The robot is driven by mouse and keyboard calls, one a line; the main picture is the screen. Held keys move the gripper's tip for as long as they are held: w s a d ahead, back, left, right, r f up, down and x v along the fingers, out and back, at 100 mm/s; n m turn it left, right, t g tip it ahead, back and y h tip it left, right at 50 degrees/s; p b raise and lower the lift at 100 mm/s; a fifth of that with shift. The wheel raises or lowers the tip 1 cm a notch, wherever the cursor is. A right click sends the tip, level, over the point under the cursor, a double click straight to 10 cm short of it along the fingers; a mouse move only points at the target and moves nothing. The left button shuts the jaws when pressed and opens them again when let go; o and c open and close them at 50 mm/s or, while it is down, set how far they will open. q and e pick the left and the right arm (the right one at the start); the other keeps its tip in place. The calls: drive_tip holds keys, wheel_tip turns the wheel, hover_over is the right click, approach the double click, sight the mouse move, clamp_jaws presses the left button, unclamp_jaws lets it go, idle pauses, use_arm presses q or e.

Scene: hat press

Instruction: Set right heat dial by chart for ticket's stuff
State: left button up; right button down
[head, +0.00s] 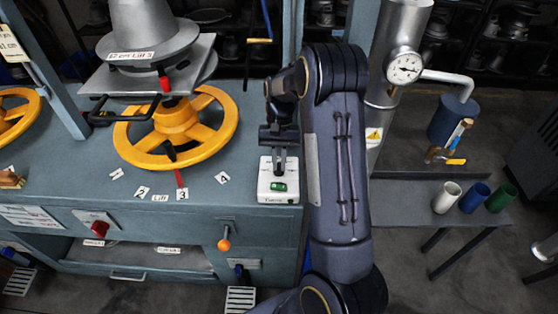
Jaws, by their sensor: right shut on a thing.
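My right gripper (281,163) points down at the back of a small white box (278,193) with a green window, at the bench's front edge. It is shut on the box or a part on its top; the fingers hide the exact contact. A pale ticket (12,44) hangs at the upper left, its writing too small to read. A printed white sheet (30,217) on the bench front is also unreadable. A red knob (98,228) sits on the front panel, with an orange-tipped handle (224,241) to its right. I cannot tell which control is the right heat dial. My left gripper is out of view.
A yellow handwheel (221,124) stands under the grey hat form (143,45), left of my right gripper. Number tags lie around it. A steel pipe with a gauge (404,68) stands right of my arm. White, blue and green cups (475,196) stand on the right-hand table.

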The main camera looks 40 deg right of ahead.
drive_tip(key=c, duration=1.5)
unclamp_jaws()
drive_tip(key=shift+r, duration=0.1)
drive_tip(key=v, duration=0.7)
drive_tip(key=shift+w+r+b, duration=0.15)
drive_tip(key=shift+r+b, duration=0.15)
drive_tip(key=shift+r, duration=0.05)
